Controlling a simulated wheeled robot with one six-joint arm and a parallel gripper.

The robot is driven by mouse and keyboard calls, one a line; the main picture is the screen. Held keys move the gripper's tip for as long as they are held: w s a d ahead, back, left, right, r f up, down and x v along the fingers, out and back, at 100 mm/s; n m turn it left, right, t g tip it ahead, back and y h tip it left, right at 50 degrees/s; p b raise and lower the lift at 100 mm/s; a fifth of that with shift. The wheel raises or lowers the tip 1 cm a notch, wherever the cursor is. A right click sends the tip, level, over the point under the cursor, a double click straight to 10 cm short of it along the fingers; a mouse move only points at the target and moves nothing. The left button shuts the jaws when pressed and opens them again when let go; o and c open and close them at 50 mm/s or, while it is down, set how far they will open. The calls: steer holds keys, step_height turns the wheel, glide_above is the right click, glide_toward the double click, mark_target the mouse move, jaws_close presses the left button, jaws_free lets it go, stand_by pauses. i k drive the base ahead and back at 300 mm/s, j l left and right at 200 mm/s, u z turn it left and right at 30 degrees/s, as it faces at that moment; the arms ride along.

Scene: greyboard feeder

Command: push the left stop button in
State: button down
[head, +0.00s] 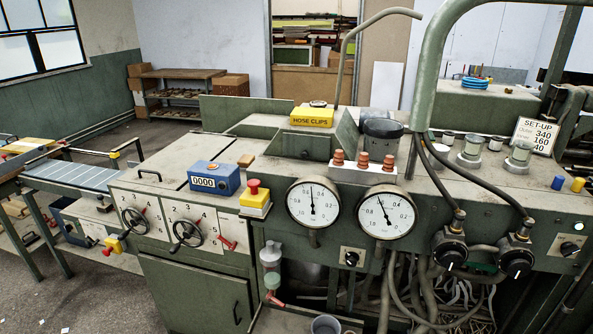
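A stop button (254,187) with a red mushroom head stands on a yellow box (256,203) at the machine's front edge, left of the two gauges. Its red head stands up clear of the box. Farther left and lower, a second red knob (107,252) sticks out of a yellow body (115,243) on the front of the machine's left end. It faces left and down; I cannot tell from here whether it is pressed. My gripper is not in view.
A blue counter box (213,178) reading 0000 stands just left of the upright button. Two gauges (313,204) (387,211) are to its right. Handwheels (187,233) and red levers jut from the front panel. Open floor (100,300) lies at the lower left.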

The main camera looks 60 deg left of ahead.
mark_target(253, 183)
steer(key=j+u, duration=0.2)
steer(key=u, duration=0.2)
steer(key=j+u, duration=0.2)
steer(key=u, duration=0.15)
steer(key=i+j+u, duration=0.15)
steer(key=u, duration=0.25)
steer(key=i+j+u, duration=0.15)
steer(key=i+j, duration=0.15)
steer(key=j, duration=0.2)
steer(key=i+j+u, duration=0.1)
steer(key=i+j, duration=0.2)
steer(key=j, duration=0.15)
steer(key=i+j+u, duration=0.15)
steer(key=i+j, duration=0.2)
steer(key=j, duration=0.1)
